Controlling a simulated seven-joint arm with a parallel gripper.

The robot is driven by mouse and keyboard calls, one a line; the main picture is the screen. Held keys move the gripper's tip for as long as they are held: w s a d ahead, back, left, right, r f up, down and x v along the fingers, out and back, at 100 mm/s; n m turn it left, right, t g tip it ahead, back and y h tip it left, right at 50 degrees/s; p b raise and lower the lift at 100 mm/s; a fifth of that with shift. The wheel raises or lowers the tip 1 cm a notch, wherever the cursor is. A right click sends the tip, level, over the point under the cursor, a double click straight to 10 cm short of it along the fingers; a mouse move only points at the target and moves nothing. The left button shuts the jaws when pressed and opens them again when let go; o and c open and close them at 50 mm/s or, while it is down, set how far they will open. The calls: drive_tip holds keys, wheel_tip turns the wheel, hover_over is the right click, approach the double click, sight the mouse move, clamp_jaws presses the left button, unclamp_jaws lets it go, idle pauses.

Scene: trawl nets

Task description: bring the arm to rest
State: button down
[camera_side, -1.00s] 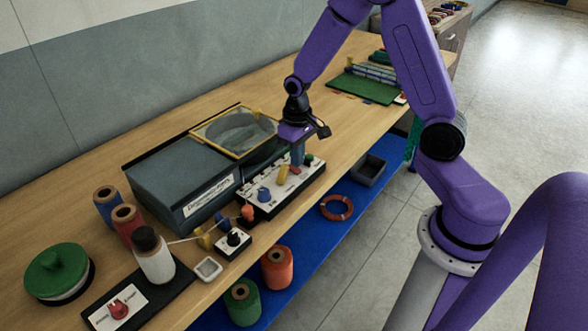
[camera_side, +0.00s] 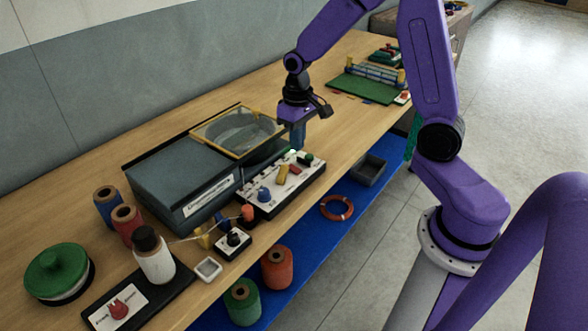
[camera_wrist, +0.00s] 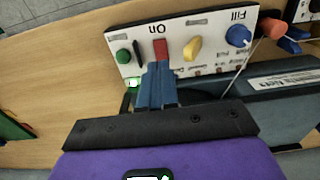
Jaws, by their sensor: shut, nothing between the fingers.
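My gripper (camera_side: 298,140) is shut and empty, its blue fingers together, raised above the far end of the white control panel. In the wrist view my gripper (camera_wrist: 158,68) points toward the panel, apart from it as far as I can tell. The control panel (camera_side: 262,205) carries a blue knob (camera_side: 264,194), a yellow knob (camera_side: 281,174), a red switch (camera_side: 296,169) and a green button (camera_side: 305,160).
A dark machine (camera_side: 180,180) with a yellow-framed clear lid (camera_side: 240,128) stands left of the panel. Spools, a white bottle (camera_side: 153,258) and a green-lidded pot (camera_side: 58,270) stand nearer. A green mat (camera_side: 362,88) lies farther back. Bare wooden table lies between it and my gripper.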

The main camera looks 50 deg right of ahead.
drive_tip(key=s+a+r+n, duration=0.2)
drive_tip(key=s+n, duration=0.2)
drive_tip(key=s, duration=0.4)
drive_tip(key=s+a+r+n, duration=0.2)
drive_tip(key=s+a+n, duration=0.1)
drive_tip(key=s, duration=0.6)
drive_tip(key=s+a+r+n, duration=0.3)
drive_tip(key=s+n, duration=0.2)
drive_tip(key=s, duration=0.3)
drive_tip(key=shift+s+a+n, duration=0.2)
drive_tip(key=shift+a+n, duration=0.05)
drive_tip(key=shift+n, duration=0.05)
